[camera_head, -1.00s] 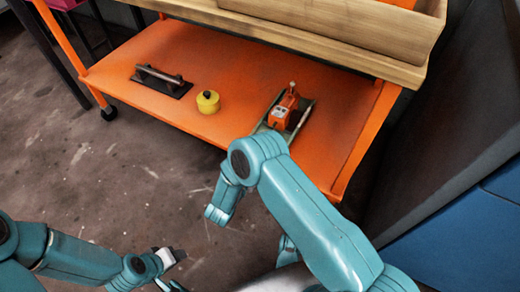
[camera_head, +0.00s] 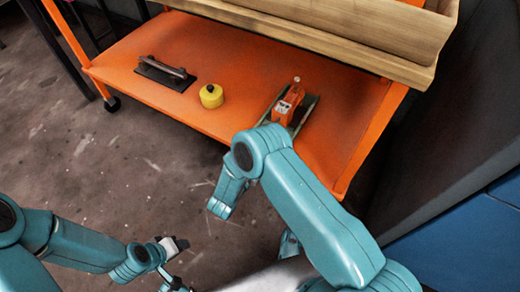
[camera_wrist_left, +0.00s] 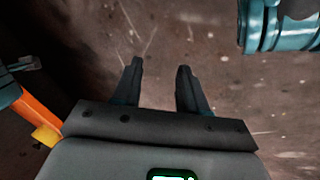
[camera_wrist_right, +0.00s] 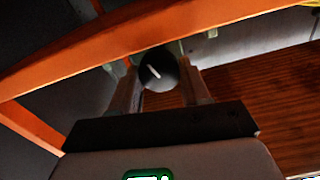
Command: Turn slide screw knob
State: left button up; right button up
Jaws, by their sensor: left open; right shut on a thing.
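A round dark knob (camera_wrist_right: 158,72) with a white pointer line shows in the right wrist view, between the fingers of my right gripper (camera_wrist_right: 162,84). The fingers are shut on its sides. The pointer line is tilted to the left at its top. In the head view my right arm hides this gripper and I cannot make out the knob. My left gripper (camera_wrist_left: 158,72) is open and empty above the floor in the left wrist view. It also shows at the lower left of the head view (camera_head: 183,262), well apart from the cart.
An orange cart shelf (camera_head: 225,70) holds a black-based handled tool (camera_head: 165,73), a yellow round object (camera_head: 211,96) and an orange device (camera_head: 288,104). An orange bar (camera_wrist_right: 190,32) crosses above the knob in the right wrist view. Open floor (camera_head: 110,170) lies at left.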

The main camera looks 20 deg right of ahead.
pick_arm(q)
jog(key=shift+r, duration=0.1)
pick_arm(e)
jog(key=n+p, duration=0.1)
jog(key=n, duration=0.1)
jog(key=shift+w+n, duration=0.1)
jog(key=shift+n, duration=0.3)
pick_arm(q)
jog(key=shift+s+r+p, duration=0.3)
jog(key=shift+s+r, duration=0.3)
jog(key=shift+r, duration=0.05)
pick_arm(e)
jog(key=shift+n, duration=2)
pick_arm(q)
jog(key=shift+d, duration=0.1)
pick_arm(e)
jog(key=o, duration=1.1)
jog(key=shift+c, duration=0.2)
